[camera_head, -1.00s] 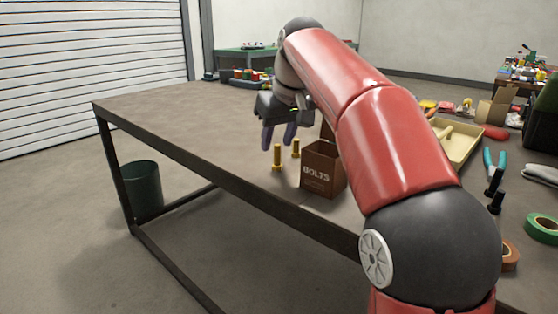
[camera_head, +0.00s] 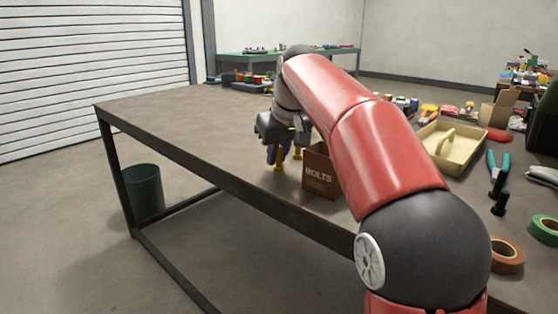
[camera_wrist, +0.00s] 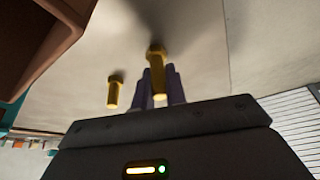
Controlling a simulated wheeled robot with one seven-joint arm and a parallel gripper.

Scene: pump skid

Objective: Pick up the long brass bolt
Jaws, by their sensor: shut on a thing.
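The long brass bolt (camera_head: 279,163) stands on its head on the workbench, its shank pointing up. My gripper (camera_head: 279,153) has come down over it, with its dark fingers shut around the shank. In the wrist view the bolt (camera_wrist: 157,70) is between the fingers (camera_wrist: 160,92), its wide head beyond them near the bench top. Its upper end is hidden by my gripper in the head view. A second, shorter brass bolt (camera_head: 297,153) stands just beside it to the right; in the wrist view it (camera_wrist: 115,92) stands left of the fingers, apart from them.
A brown box marked BOLTS (camera_head: 320,172) stands close to the right of the bolts; its wall fills the wrist view's upper left corner. A cream tray (camera_head: 452,148), pliers (camera_head: 497,172) and tape rolls (camera_head: 507,254) lie further right. The bench (camera_head: 170,110) is clear to the left.

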